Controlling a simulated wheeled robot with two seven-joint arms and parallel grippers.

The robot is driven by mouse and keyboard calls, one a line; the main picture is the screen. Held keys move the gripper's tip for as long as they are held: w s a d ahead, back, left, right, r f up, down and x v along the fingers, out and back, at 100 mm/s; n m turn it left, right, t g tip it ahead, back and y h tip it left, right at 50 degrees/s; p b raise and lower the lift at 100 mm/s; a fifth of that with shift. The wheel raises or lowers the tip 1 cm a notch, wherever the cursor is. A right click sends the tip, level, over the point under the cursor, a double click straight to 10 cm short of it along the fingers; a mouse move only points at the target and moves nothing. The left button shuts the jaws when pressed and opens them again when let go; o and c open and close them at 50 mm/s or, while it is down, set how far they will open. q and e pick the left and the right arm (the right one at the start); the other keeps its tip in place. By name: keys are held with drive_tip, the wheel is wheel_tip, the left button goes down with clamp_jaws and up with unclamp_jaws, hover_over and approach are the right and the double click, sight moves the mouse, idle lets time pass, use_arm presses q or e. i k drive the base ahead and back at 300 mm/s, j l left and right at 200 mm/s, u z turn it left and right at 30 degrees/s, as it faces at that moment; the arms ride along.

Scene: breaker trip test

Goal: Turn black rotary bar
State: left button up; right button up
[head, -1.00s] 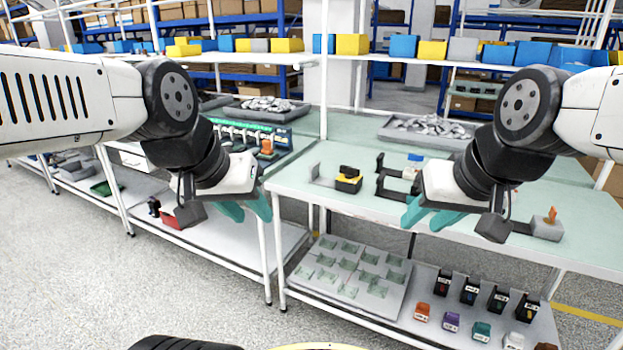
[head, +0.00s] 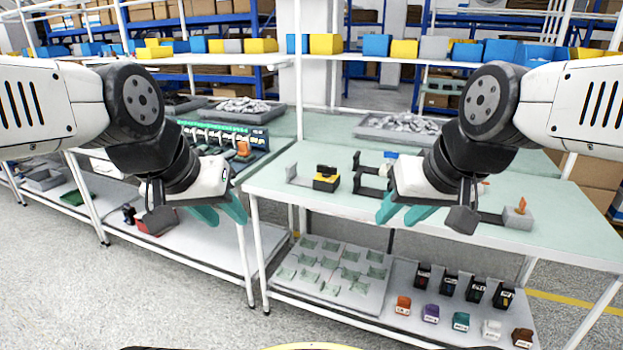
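A small yellow block with a black bar-like top (head: 326,170) stands on the pale green bench top (head: 290,200), near its left part. This may be the black rotary bar; it is small at this distance. My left gripper (head: 220,211) is open and empty, with teal fingers, left of the bench's front left corner. My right gripper (head: 402,211) is open and empty over the bench's front edge, right of the yellow block and nearer to me. My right wrist partly hides the fixtures behind it.
Black brackets (head: 368,177) stand right of the block. A grey block with an orange top (head: 519,215) stands at the right. A grey tray (head: 385,128) of metal parts lies behind. The shelf below holds a pocketed tray (head: 335,270) and several coloured blocks.

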sight(326, 171)
drive_tip(key=i+j+z, duration=0.4)
drive_tip(key=i+j, duration=0.3)
drive_tip(key=i, duration=0.15)
drive_tip(key=i+j+z, duration=0.35)
drive_tip(key=i+j, duration=0.4)
drive_tip(key=j, duration=0.15)
